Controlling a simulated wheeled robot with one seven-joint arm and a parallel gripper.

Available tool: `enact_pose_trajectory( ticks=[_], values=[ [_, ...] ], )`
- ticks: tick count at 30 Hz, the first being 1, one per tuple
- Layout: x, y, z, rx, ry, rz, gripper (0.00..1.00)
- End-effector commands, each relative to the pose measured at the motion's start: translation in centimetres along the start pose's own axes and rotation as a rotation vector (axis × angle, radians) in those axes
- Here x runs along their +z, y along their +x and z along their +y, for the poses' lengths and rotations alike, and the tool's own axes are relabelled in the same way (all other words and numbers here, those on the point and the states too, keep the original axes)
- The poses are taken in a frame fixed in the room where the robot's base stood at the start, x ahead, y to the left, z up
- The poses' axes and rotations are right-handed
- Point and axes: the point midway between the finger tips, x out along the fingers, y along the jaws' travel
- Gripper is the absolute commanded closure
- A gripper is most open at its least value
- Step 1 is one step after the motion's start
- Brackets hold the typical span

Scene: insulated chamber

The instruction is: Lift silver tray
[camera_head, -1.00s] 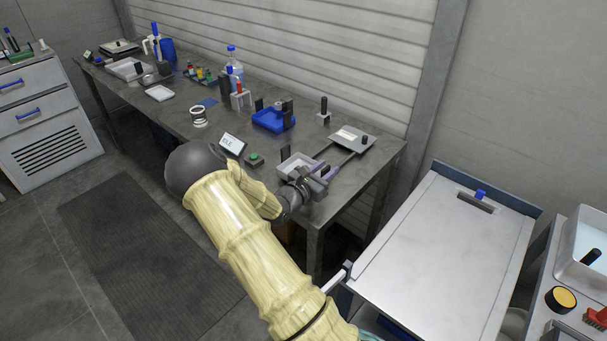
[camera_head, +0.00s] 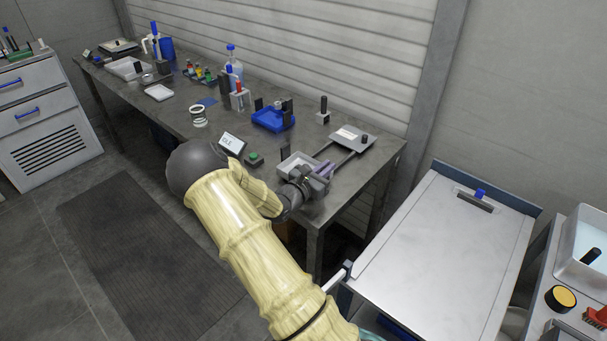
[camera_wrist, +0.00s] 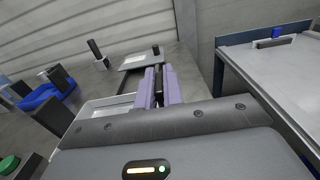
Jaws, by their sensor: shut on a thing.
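The silver tray (camera_head: 287,167) is a shallow light-grey tray near the front right end of the dark workbench. It also shows at the left of my gripper in the wrist view (camera_wrist: 97,107). My gripper (camera_head: 324,169) is at its right side, with purple fingers (camera_wrist: 159,86) closed around a dark upright piece, which looks like the tray's handle. The fingers and wrist hide part of the tray. The tray appears to rest on the bench; I see no clear gap under it.
A grey plate on two rails (camera_head: 352,138) lies just behind the tray. A green-button box (camera_head: 253,159), a small display (camera_head: 232,144) and a blue tray (camera_head: 270,121) stand to the left. A white-topped cart (camera_head: 445,255) stands right of the bench.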

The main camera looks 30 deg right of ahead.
Motion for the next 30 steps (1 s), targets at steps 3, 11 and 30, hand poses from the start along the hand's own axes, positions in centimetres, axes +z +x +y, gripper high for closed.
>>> enact_pose_trajectory(
  ticks=[3, 11, 30],
  values=[
    [0.1, 0.0, 0.0, 0.001, 0.001, -0.001, 1.00],
    [1.4, 0.1, -0.1, -0.002, 0.001, -0.001, 1.00],
    [4.9, 0.0, 0.0, 0.000, 0.000, -0.001, 1.00]
  ],
)
